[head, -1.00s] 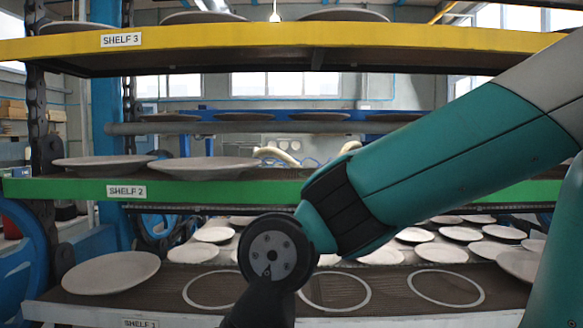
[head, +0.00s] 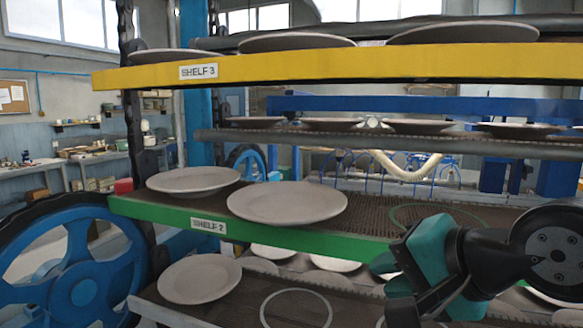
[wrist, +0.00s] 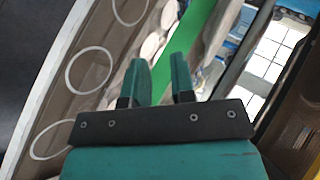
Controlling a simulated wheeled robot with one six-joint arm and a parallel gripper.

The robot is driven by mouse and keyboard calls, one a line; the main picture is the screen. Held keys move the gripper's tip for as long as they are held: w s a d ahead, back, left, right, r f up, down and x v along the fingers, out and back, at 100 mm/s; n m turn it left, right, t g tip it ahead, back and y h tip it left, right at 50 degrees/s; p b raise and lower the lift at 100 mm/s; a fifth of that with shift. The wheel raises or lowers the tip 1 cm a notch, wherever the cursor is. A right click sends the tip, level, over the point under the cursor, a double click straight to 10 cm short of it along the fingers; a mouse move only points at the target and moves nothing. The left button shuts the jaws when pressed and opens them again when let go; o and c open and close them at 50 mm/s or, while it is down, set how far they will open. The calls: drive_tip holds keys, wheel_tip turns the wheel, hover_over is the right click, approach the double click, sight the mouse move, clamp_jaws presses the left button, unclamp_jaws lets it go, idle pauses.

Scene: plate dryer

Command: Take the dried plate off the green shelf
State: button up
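The green shelf (head: 340,242), labelled SHELF 2, crosses the middle of the head view. Two pale round plates lie flat on its left part: a left plate (head: 193,180) and a larger-looking, nearer plate (head: 287,203). An empty green ring marks the shelf to their right. My gripper (head: 388,275) is at lower right, in front of the shelf edge and right of both plates, apart from them. In the wrist view my gripper (wrist: 160,78) has its two teal fingers apart with nothing between them. The green shelf edge (wrist: 200,40) shows tilted beyond them.
The yellow shelf (head: 330,68), with several plates, hangs above. The lower shelf (head: 170,308) holds a plate (head: 200,279) at left and has empty white rings. A blue wheel (head: 75,265) and a dark chain stand at left.

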wheel_tip(320, 180, up, 6)
drive_tip(key=w+m+t+p, duration=0.2)
drive_tip(key=m, duration=0.1)
drive_tip(key=m+b, duration=0.1)
drive_tip(key=b, duration=1)
approach(316, 217)
drive_tip(key=shift+s+d+f+t, duration=0.15)
drive_tip(key=shift+s+d, duration=0.35)
drive_tip(key=shift+s, duration=0.1)
drive_tip(key=shift+s+d+f+t, duration=0.2)
drive_tip(key=shift+s+d, duration=0.25)
drive_tip(key=shift+s, duration=0.15)
drive_tip(key=b, duration=0.4)
drive_tip(key=x, duration=0.4)
drive_tip(key=p+x, duration=0.1)
drive_tip(key=x, duration=0.1)
drive_tip(key=shift+w+a+r, duration=0.3)
drive_tip(key=shift+w, duration=0.1)
drive_tip(key=p+x, duration=0.3)
drive_tip(key=x, duration=0.2)
drive_tip(key=shift+a+p, duration=0.2)
drive_tip(key=shift+p, duration=0.15)
drive_tip(key=shift+w+a+f, duration=0.1)
drive_tip(key=shift+w+f, duration=0.05)
drive_tip(key=shift+w, duration=0.1)
clamp_jaws()
